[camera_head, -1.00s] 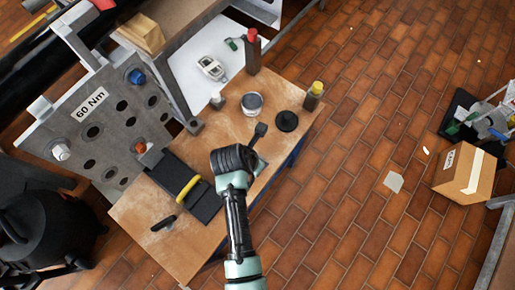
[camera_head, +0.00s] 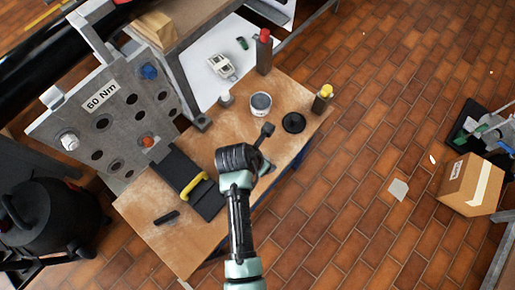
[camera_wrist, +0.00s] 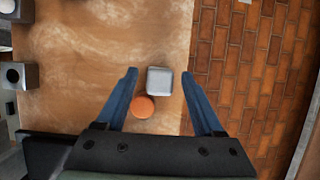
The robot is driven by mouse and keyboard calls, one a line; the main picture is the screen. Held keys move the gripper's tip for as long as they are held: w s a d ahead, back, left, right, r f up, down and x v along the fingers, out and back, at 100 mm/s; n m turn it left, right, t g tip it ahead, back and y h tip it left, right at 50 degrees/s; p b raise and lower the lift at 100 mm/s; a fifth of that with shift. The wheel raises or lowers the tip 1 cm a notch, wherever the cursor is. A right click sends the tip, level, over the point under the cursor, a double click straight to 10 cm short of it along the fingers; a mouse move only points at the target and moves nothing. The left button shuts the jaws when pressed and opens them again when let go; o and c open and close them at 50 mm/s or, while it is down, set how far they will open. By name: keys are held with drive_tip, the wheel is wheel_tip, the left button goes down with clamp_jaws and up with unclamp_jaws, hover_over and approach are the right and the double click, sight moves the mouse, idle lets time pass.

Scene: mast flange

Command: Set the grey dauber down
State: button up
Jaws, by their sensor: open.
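My gripper (camera_wrist: 159,74) is open in the wrist view, with one blue finger on each side of a light grey block. This block, probably the grey dauber (camera_wrist: 160,81), stands between the fingertips with a gap on the left and is close to the right finger. An orange disc (camera_wrist: 143,107) shows beside the block's lower left; I cannot tell whether it is joined to it. Both appear over the wooden bench top (camera_wrist: 90,60), near its edge. In the head view my arm hides most of the fingers and the space between them.
A round tin (camera_head: 260,104), a black disc (camera_head: 293,123), a red-topped post (camera_head: 263,52) and a yellow-topped post (camera_head: 323,98) stand on the bench. The flange plate (camera_head: 110,118) stands farther left.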

drive_tip(key=p+v, duration=0.2)
drive_tip(key=v, duration=0.9)
drive_tip(key=w+r+m+t+y, duration=0.1)
drive_tip(key=w+r+m+t, duration=0.4)
drive_tip(key=r, duration=0.6)
drive_tip(key=w+r+m+t+y, duration=0.1)
drive_tip(key=w+r+m+t, duration=0.4)
drive_tip(key=r, duration=0.6)
drive_tip(key=w+r+m+t+y, duration=0.1)
drive_tip(key=w+r+m, duration=0.3)
drive_tip(key=w+r, duration=0.5)
drive_tip(key=s+d+r+m+t, duration=0.1)
drive_tip(key=s+r+m+t, duration=0.15)
drive_tip(key=r, duration=0.55)
drive_tip(key=s+r+m+t, duration=0.1)
drive_tip(key=r+m+t, duration=0.15)
drive_tip(key=r, duration=0.55)
drive_tip(key=s+d+r+m+t, duration=0.15)
drive_tip(key=r+m, duration=0.25)
drive_tip(key=r, duration=0.4)
drive_tip(key=s+r+m+t, duration=0.5)
drive_tip(key=s+r, duration=0.5)
drive_tip(key=r, duration=0.2)
drive_tip(key=shift+s+d+r+m+t, duration=0.2)
drive_tip(key=shift+d+r+m+t, duration=0.05)
drive_tip(key=shift+d+m+t, duration=0.25)
